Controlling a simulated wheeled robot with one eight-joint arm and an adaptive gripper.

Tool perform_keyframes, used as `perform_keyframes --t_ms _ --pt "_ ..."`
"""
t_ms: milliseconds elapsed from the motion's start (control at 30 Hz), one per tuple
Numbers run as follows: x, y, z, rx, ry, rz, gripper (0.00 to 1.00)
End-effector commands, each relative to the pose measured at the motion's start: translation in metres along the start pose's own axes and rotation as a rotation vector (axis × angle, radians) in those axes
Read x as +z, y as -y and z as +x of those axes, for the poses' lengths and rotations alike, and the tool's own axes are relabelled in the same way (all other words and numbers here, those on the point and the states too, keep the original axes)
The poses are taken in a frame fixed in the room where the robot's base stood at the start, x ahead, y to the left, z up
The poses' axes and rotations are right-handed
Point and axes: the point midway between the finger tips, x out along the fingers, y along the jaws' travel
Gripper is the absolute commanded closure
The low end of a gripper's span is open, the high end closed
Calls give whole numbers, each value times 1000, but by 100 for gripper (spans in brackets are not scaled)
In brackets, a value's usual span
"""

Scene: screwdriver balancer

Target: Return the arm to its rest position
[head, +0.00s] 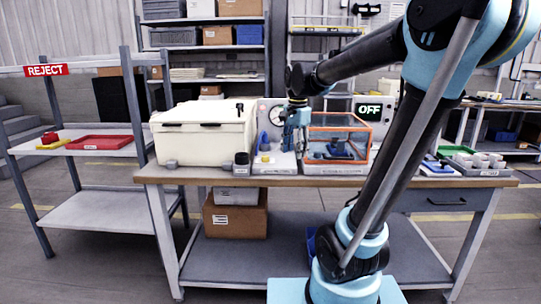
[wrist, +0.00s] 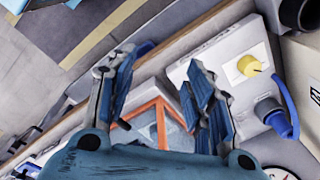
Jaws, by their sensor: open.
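My arm reaches from the right across the workbench (head: 400,178). My gripper (head: 297,118) hangs above the bench, just left of the orange-framed clear enclosure (head: 340,128). In the wrist view my gripper (wrist: 157,85) has its two blue-padded fingers spread apart with nothing between them. The orange frame (wrist: 150,108) shows beyond and below the fingers, apparently not gripped. A white base plate with a yellow knob (wrist: 250,65) and a blue-handled part (wrist: 277,117) lies to the right of the fingers.
A cream lidded case (head: 203,130) stands left on the bench, with a dark cup (head: 241,164) beside it. Trays (head: 480,163) lie at the right. A REJECT rack (head: 88,145) holds a red tray (head: 99,142).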

Motion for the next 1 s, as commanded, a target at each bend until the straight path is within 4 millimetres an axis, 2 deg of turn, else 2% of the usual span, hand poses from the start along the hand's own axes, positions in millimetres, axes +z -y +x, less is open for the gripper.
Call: perform_keyframes --t_ms 33,200,367,600,800,1000 --pt "1 -18 6 -6 -4 -43 52" --pt "6 -69 27 -23 -22 -213 52" --pt "14 -114 52 -35 -43 -374 52" --pt "30 -174 98 -43 -80 -617 52" --pt "44 -211 136 -42 -111 -796 52" --pt "50 -228 157 -38 -126 -892 52"
